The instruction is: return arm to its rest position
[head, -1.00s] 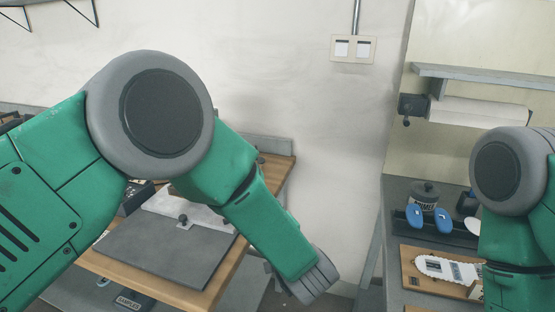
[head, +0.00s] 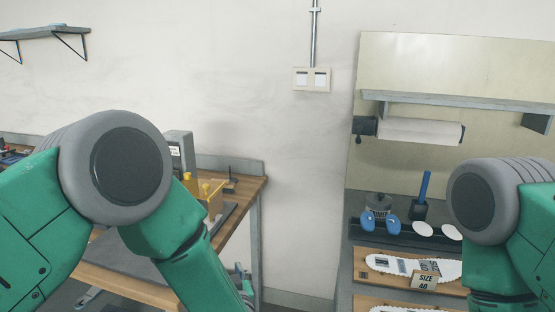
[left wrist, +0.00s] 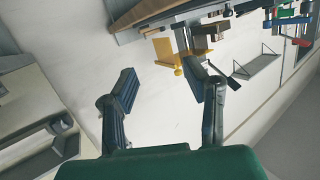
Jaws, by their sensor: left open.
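My left arm comes in from the left in the head view and bends down past the wooden-topped bench (head: 140,287). Its gripper is below the head picture's lower edge, apart from a small part near the bench. In the left wrist view my left gripper (left wrist: 165,92) is open, its two dark fingers spread with nothing between them but pale wall behind. My right arm shows at the right edge of the head view, bending down, and its gripper is out of view.
The right bench holds blue insoles (head: 378,222), white insoles (head: 437,230), a dark pot (head: 378,204), a white sole on a board (head: 395,264) and a "SIZE 40" sign (head: 426,281). Yellow parts (head: 211,195) stand on the left bench. A floor gap separates the benches.

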